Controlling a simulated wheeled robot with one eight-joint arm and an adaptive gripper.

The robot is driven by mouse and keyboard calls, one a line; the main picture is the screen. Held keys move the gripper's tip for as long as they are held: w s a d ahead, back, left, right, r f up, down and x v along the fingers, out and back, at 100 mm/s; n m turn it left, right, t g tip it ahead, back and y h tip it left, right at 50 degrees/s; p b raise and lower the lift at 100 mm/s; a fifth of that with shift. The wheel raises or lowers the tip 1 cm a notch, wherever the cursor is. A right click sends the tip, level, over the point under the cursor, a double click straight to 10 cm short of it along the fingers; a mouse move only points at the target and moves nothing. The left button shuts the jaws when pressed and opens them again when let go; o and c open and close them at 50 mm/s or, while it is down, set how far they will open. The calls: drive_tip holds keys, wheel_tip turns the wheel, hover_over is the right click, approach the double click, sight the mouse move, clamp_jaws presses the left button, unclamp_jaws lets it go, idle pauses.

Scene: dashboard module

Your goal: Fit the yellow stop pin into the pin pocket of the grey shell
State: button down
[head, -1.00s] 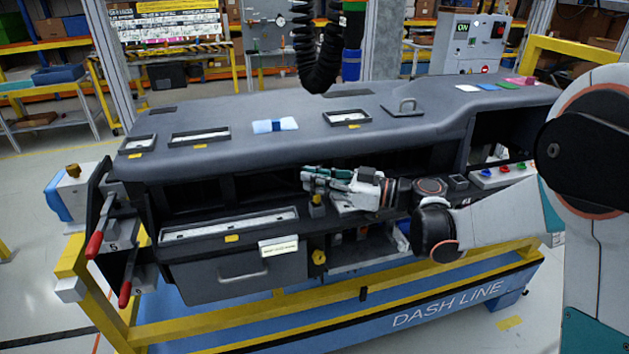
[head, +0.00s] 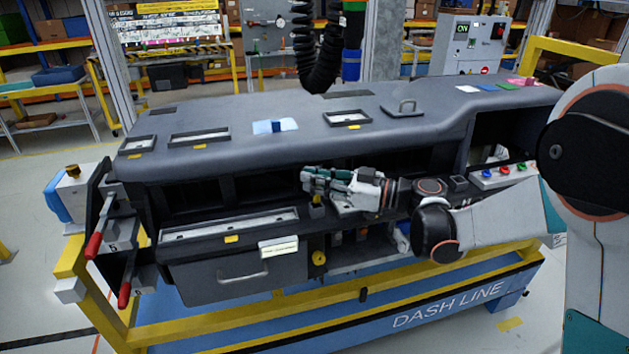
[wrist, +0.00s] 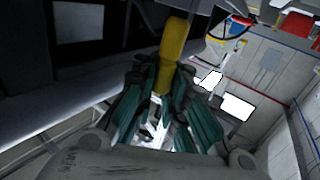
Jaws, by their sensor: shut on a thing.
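My gripper (head: 308,181) is in the head view, at the open front of the grey shell (head: 240,110), under its overhanging top. In the wrist view my gripper (wrist: 165,78) is shut on the yellow stop pin (wrist: 174,42), which stands out beyond the fingertips. The pin's far end is close to a dark grey part at the top of that view; I cannot tell whether they touch. A small yellow piece (head: 316,199) shows just below the fingers in the head view; I cannot tell whether it is the pin. I cannot make out the pin pocket.
A drawer with a handle (head: 243,275) and a yellow knob (head: 319,257) are below my gripper. Red-handled levers (head: 95,243) stand at the left end. A button box (head: 503,174) is at the right. The shell's top overhangs the gripper.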

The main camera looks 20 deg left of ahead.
drive_tip(key=shift+f, duration=0.3)
drive_tip(key=shift+r, duration=0.3)
idle(0.3)
drive_tip(key=shift+s+b, duration=0.15)
drive_tip(key=shift+b, duration=0.2)
idle(1.5)
drive_tip(key=shift+f, duration=0.35)
drive_tip(key=shift+r, duration=0.35)
